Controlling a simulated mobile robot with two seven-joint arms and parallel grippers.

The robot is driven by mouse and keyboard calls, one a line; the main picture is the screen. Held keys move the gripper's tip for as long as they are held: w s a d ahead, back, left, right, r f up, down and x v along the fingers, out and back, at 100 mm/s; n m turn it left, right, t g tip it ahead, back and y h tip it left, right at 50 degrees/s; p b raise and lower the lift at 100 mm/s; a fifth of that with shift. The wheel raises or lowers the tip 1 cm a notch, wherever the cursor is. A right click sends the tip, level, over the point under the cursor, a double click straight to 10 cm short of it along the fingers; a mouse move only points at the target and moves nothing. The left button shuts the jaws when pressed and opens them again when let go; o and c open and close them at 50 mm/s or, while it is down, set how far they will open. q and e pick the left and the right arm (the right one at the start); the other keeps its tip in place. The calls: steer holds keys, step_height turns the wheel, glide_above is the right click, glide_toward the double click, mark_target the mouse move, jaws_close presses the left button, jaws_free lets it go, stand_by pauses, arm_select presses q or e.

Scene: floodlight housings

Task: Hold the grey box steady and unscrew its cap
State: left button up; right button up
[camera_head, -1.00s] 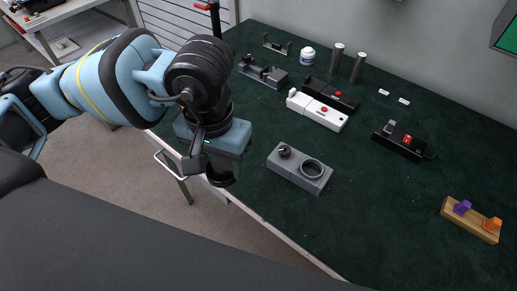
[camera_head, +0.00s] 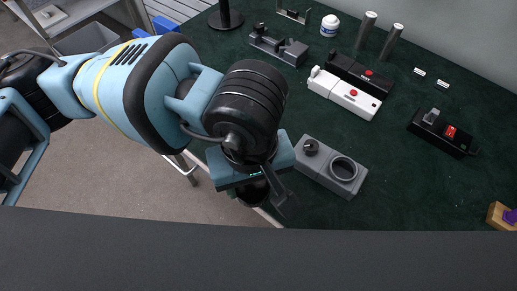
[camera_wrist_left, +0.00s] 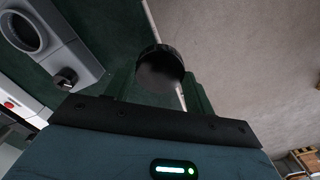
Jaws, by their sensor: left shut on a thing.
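The grey box (camera_head: 309,176) lies on the green table top near its front edge. A round open collar (camera_head: 343,169) is at its right end and a small dark knob (camera_head: 311,146) at its left end. The box also shows at the upper left of the left wrist view (camera_wrist_left: 62,52), with the collar uncovered. My left gripper (camera_wrist_left: 158,88) is shut on a round black cap (camera_wrist_left: 160,62), held apart from the box, near the table edge. In the head view the cap (camera_head: 252,194) is partly hidden under my gripper. My right gripper is not in view.
Behind the box stand a white housing (camera_head: 345,94) and a black one (camera_head: 358,71), with a grey one (camera_head: 278,46) farther back. A black box with a red switch (camera_head: 441,132) is to the right.

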arm_select(q)
steer(key=s+d+n+b, duration=0.1)
steer(key=s+d+n, duration=0.1)
steer(key=s+d, duration=0.35)
steer(key=w+a, duration=0.1)
steer(key=w, duration=0.4)
steer(key=w+a+f+p, duration=0.1)
steer(key=w, duration=0.5)
steer(key=w+a+f, duration=0.1)
steer(key=w, duration=0.4)
steer(key=shift+w+a+f, duration=0.15)
steer(key=shift+a, duration=0.05)
steer(key=shift+f+p, duration=0.45)
steer(key=shift+f, duration=1.35)
steer(key=shift+f, duration=0.2)
steer(key=o, duration=1.1)
steer(key=shift+r, duration=0.1)
steer(key=shift+r, duration=0.1)
